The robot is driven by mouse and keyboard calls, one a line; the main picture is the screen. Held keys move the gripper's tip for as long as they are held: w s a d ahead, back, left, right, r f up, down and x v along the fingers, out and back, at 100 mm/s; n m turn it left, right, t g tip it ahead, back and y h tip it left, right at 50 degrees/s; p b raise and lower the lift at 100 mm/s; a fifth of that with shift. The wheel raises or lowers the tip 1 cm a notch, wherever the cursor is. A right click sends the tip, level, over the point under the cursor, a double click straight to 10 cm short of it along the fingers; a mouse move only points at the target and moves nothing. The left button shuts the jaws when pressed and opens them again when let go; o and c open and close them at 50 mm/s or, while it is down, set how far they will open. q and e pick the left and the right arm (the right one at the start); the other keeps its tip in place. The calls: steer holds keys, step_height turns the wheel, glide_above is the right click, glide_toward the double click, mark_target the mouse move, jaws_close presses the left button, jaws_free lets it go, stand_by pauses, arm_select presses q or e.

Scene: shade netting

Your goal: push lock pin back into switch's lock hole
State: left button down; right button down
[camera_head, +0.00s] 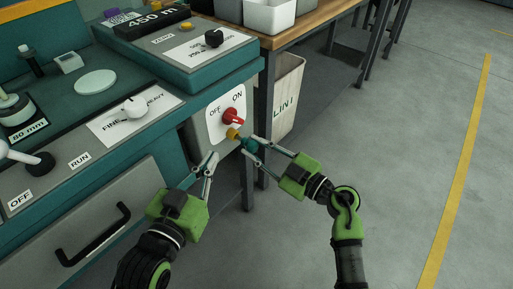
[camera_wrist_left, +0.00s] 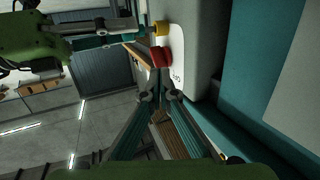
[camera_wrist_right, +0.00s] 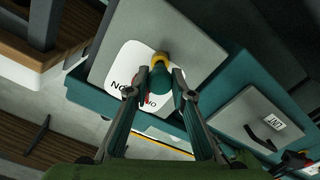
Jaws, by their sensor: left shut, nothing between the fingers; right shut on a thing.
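The switch has a red knob (camera_head: 232,117) on a white OFF/ON plate (camera_head: 214,116) on the end of the teal bench. Below the knob is a yellow collar (camera_head: 232,133), also seen in the left wrist view (camera_wrist_left: 162,28). The lock pin's teal head (camera_head: 250,146) sits in front of the collar, between the fingertips of my right gripper (camera_head: 251,148). It lines up with the yellow collar (camera_wrist_right: 158,60) in the right wrist view. How deep the pin sits is hidden.
The bench top carries a control box (camera_head: 180,50), dials and a white disc (camera_head: 95,82). A drawer with a black handle (camera_head: 92,235) is at lower left. A wooden table (camera_head: 310,20) with bins and a LINT bin (camera_head: 285,95) stand behind. Floor at right is clear.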

mark_target(246, 142)
steer(key=shift+w+a+p, duration=0.1)
steer(key=shift+a+p, duration=0.05)
steer(key=shift+p, duration=0.2)
arm_select(q)
step_height(246, 142, down, 6)
steer(key=s+a+g, duration=0.1)
steer(key=g, duration=0.2)
steer(key=shift+s+r+y, duration=0.2)
steer(key=shift+s+y, duration=0.2)
stand_by(0.6)
steer(key=shift+a+f, duration=0.15)
stand_by(0.3)
arm_select(e)
steer(key=shift+w+a+p, duration=0.15)
steer(key=shift+p, duration=0.3)
arm_select(q)
steer(key=shift+s+a+f+g+y+p, duration=0.15)
steer(key=shift+s+a+f+g, duration=0.1)
steer(key=shift+s+f+g, duration=0.4)
steer(key=shift+s+a+f+g+y+p, duration=0.1)
steer(key=shift+s+a+f+g+y, duration=0.2)
steer(key=shift+f, duration=0.55)
steer(key=shift+s+a+f+g+y+p, duration=0.1)
steer(key=shift+s+a+f+g, duration=0.1)
steer(key=shift+s+f+g, duration=0.4)
arm_select(e)
steer(key=shift+w+a, duration=0.1)
steer(key=shift+a, duration=0.05)
arm_select(q)
steer(key=shift+f, duration=0.15)
